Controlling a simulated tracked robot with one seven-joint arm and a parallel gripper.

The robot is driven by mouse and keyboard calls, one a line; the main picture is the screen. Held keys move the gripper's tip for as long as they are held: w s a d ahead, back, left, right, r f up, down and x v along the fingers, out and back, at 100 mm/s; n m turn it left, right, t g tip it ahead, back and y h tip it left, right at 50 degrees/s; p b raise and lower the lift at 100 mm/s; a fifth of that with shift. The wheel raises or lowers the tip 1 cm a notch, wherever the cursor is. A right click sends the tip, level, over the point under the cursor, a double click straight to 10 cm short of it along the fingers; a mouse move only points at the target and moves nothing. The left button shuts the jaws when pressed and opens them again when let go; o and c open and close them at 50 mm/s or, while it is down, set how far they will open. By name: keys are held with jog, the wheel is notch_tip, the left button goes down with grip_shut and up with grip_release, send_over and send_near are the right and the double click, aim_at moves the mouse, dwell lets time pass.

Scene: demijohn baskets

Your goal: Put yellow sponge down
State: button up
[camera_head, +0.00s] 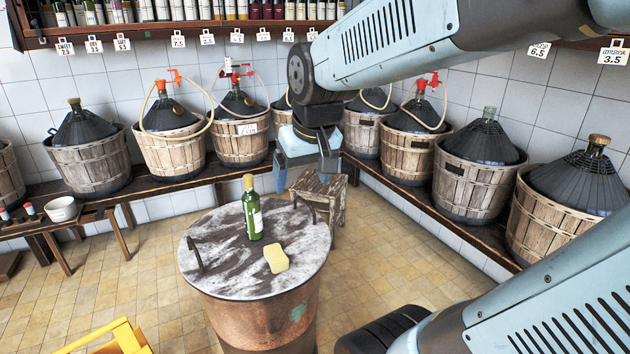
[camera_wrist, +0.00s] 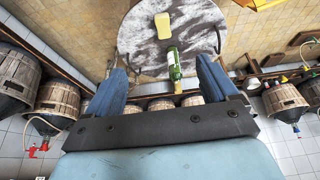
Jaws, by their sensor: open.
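The yellow sponge (camera_head: 276,259) lies flat on the round marble-patterned top of a copper drum table (camera_head: 215,262), right of and nearer than a green bottle (camera_head: 252,210) that stands upright. In the wrist view the sponge (camera_wrist: 163,25) is beyond the fingertips, near the top of the picture, with the bottle (camera_wrist: 174,62) closer. My gripper (camera_head: 304,177) is above the far side of the table, apart from the sponge and bottle. Its blue fingers (camera_wrist: 160,80) are spread wide with nothing between them.
Wicker-covered demijohns in wooden baskets (camera_head: 167,147) line low benches along the walls. A small wooden stool (camera_head: 333,197) stands behind the table. A yellow object (camera_head: 118,338) is at the bottom left. The table's front left is clear.

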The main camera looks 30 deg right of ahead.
jog(key=s+r+t, duration=0.1)
jog(key=s, duration=0.5)
jog(key=shift+s+r, duration=0.35)
jog(key=shift+w, duration=0.1)
dwell(0.9)
